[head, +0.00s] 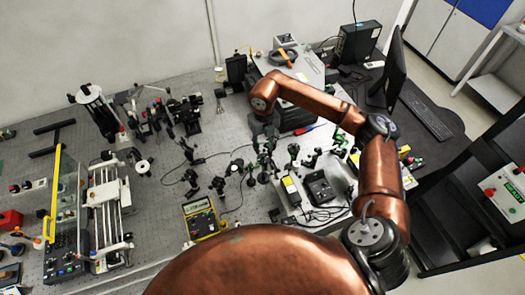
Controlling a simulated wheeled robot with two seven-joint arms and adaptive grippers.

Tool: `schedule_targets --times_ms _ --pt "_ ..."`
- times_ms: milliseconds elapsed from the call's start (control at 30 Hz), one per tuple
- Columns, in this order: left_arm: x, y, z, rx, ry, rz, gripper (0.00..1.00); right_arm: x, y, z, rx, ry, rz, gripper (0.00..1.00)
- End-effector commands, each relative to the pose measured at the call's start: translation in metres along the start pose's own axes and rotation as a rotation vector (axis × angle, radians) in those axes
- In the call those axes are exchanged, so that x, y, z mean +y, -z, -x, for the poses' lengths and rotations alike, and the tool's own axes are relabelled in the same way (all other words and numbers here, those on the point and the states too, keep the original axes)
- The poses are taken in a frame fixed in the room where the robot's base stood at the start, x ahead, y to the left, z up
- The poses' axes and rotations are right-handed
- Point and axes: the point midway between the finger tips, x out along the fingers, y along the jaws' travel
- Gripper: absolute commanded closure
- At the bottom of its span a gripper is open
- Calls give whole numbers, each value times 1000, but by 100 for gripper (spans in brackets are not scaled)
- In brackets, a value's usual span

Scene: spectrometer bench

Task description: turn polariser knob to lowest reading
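My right arm reaches up from the lower right and bends over the bench. Its dark gripper (264,140) points down among the optics posts near the bench's middle. The fingers are small and blend with the dark mounts, so I cannot tell whether they are open or shut. A cluster of green and black optics mounts (266,166) stands just below the gripper. I cannot make out which part is the polariser knob. A yellow handheld meter (200,217) lies on the bench left of this cluster, its reading too small to read. My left gripper is not in view.
The perforated bench (160,215) holds a framed instrument (108,205) at left and several dark mounts (185,112) at the back. A monitor (393,70) and keyboard (427,115) stand at right. Thin cables cross the bench. Small bare patches lie between the mounts.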

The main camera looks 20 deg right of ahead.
Motion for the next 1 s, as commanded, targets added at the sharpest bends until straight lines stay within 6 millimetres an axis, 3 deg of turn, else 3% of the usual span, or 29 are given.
schedule_targets --times_ms 300,667,1000 --pt "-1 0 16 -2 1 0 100 3 0 -43 1 -4 4 69" --pt "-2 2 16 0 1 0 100 3 -1 -50 -1 -4 7 69" --pt "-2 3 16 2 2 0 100 3 -1 -50 -1 -4 6 91"
